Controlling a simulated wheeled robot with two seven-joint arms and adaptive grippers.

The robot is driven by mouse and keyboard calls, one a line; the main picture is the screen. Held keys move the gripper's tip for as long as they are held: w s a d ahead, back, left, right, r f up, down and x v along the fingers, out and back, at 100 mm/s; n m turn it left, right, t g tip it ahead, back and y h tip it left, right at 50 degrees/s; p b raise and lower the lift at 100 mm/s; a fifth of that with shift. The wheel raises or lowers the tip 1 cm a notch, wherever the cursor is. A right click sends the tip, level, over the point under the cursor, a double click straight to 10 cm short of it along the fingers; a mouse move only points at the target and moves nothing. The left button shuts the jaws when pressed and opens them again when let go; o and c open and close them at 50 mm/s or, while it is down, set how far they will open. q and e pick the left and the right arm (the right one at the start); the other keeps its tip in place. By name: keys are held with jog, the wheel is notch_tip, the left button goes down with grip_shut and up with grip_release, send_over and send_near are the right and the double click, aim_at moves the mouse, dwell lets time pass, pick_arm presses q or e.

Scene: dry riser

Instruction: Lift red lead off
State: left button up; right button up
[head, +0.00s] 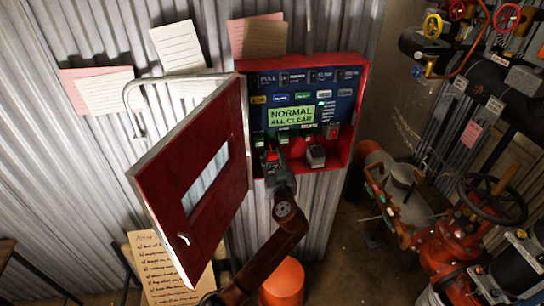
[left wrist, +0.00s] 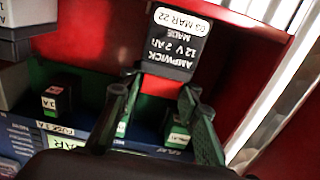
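A black battery with a white date label (left wrist: 170,45) stands in the cabinet, upside down in the left wrist view. A patch of red shows just below it there, between my fingers. My left gripper (head: 270,157) reaches into the lower left of the cabinet and hides most of the battery in the head view. In the left wrist view its two fingers (left wrist: 160,83) are apart near the battery's terminal end, with nothing clearly held. My right gripper is not in view.
The red cabinet door (head: 170,160) stands open on the left, close to my arm. A green display (head: 292,116) reads NORMAL ALL CLEAR. A grey box (head: 315,155) sits right of my gripper. An orange bucket-like object (head: 284,283) is below; red valves and pipes (head: 455,245) stand at right.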

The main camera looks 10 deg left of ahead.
pick_arm(q)
grip_shut()
jog(key=shift+r+p, duration=0.3)
jog(key=shift+r, duration=1)
jog(key=shift+o, duration=2)
grip_release()
jog(key=shift+f, duration=0.1)
